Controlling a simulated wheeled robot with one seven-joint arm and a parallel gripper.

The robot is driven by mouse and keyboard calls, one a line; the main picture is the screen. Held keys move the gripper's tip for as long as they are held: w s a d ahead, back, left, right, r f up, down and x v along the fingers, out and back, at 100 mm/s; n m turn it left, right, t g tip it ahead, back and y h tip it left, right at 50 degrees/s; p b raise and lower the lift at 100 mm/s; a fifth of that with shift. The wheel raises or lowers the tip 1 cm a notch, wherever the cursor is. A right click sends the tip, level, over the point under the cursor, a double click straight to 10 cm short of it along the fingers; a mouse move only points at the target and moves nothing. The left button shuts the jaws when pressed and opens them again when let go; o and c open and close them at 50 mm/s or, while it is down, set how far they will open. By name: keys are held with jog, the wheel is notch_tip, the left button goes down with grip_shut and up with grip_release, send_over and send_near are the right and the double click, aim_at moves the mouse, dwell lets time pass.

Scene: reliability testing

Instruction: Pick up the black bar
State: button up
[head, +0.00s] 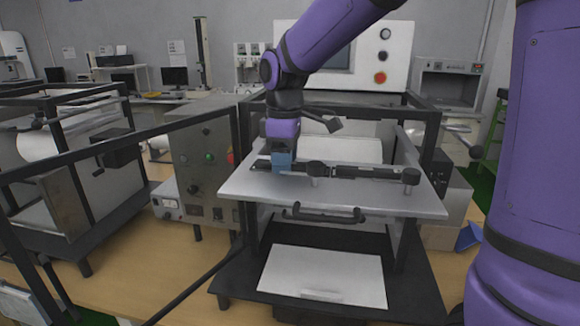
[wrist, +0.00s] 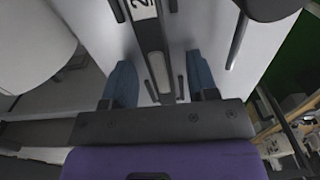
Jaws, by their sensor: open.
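A long black bar (head: 362,172) lies across the grey metal plate (head: 400,199) of the test machine in the middle of the head view. The bar also shows in the wrist view (wrist: 149,38), where it carries a white label with a dark marking. My gripper (head: 283,162) is over the left part of the bar, its blue fingers pointing down. In the wrist view my gripper (wrist: 160,78) is open, with one blue finger on each side of the bar and gaps between. The exact finger height against the plate cannot be told.
Black round knobs (head: 411,177) stand on the plate by the bar. A black handle (head: 323,213) is on the plate's front edge. Dark frame posts (head: 431,140) surround the machine. A control box (head: 204,160) stands to the left, and a white panel (head: 325,274) lies below.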

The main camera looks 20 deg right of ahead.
jog(key=shift+c, duration=0.4)
grip_shut()
jog(key=shift+r, duration=0.1)
